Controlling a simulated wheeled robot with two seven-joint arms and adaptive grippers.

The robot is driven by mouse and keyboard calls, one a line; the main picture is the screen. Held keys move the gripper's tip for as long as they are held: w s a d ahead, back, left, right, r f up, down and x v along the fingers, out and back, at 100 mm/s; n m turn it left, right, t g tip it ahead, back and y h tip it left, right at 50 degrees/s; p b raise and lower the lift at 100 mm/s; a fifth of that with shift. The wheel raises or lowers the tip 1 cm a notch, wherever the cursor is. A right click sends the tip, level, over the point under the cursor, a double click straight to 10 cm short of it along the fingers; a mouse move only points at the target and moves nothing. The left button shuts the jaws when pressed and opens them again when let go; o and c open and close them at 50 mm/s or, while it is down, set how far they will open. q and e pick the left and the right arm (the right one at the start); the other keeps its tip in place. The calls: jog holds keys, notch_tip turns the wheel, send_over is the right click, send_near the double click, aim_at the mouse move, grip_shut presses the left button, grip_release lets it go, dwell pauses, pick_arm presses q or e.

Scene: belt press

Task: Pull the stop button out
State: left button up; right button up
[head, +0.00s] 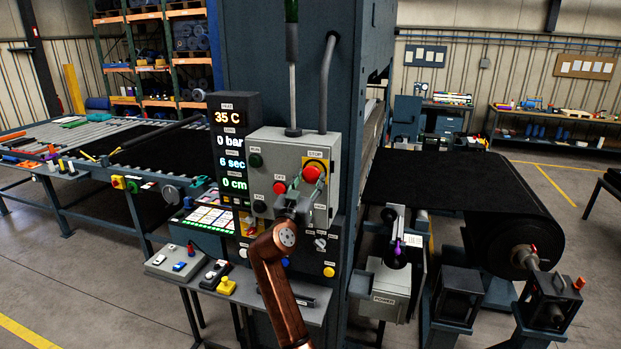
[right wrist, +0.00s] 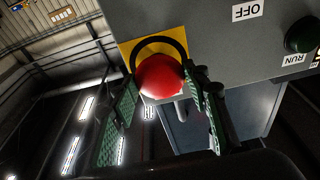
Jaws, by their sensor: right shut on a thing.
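The red stop button (head: 312,172) is on a yellow plate at the upper right of the grey control box (head: 265,150), under a STOP label. In the right wrist view the round red stop button (right wrist: 160,77) sits between the two green-padded fingers of my right gripper (right wrist: 161,84), with the yellow plate and a black ring behind it. The right gripper (head: 300,192) is shut on the stop button, coming from below in the head view. How far the button stands out is hard to tell. My left gripper is not in view.
A shelf with small switches (head: 195,270) sits below. A black belt roll (head: 515,235) stands at right.

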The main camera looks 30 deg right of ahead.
jog(key=shift+s+a, duration=0.1)
jog(key=shift+a, duration=0.05)
dwell(0.3)
jog(key=shift+s+a, duration=0.1)
jog(key=o, duration=0.9)
jog(key=shift+s+a, duration=0.1)
jog(key=o, duration=0.4)
jog(key=v, duration=0.3)
jog(key=r+b+v, duration=0.1)
jog(key=v, duration=0.2)
jog(key=b+v, duration=0.1)
jog(key=v, duration=0.2)
jog(key=shift+r, duration=0.35)
